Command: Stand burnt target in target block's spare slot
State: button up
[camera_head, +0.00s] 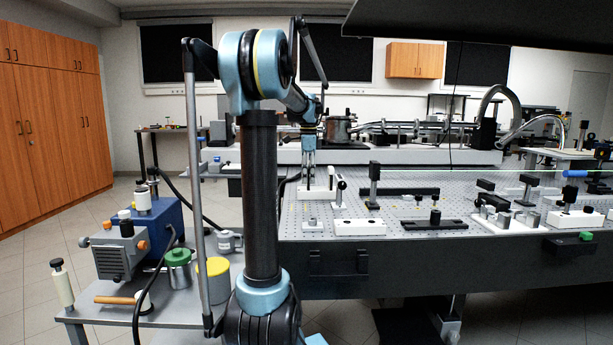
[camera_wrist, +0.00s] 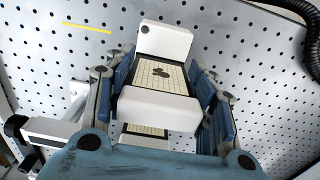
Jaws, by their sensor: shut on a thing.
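My gripper (camera_wrist: 160,82) is shut on the burnt target (camera_wrist: 160,72), a flat grid-marked card with dark burn spots between the blue finger pads. The white target block (camera_wrist: 164,40), with a dark round bolt head, shows just beyond the card. A white bar (camera_wrist: 158,108) crosses on the near side, with part of another grid-marked surface (camera_wrist: 145,131) below it. Whether the card stands in a slot or above the block is hidden. In the head view my gripper (camera_head: 309,176) points down over the block (camera_head: 316,194); the target is too small to make out there.
The perforated optical table (camera_head: 400,200) holds a post mount (camera_head: 340,190) close right of my gripper, a white block (camera_head: 360,228) in front, and several other mounts. A thin green beam crosses behind. In the wrist view, a white part (camera_wrist: 60,130) lies left and a black hose (camera_wrist: 300,15) top right.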

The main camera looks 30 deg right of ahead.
jog(key=shift+f, duration=1.1)
jog(key=o, duration=1.6)
jog(key=shift+w+r, duration=0.1)
jog(key=shift+r, duration=7.9)
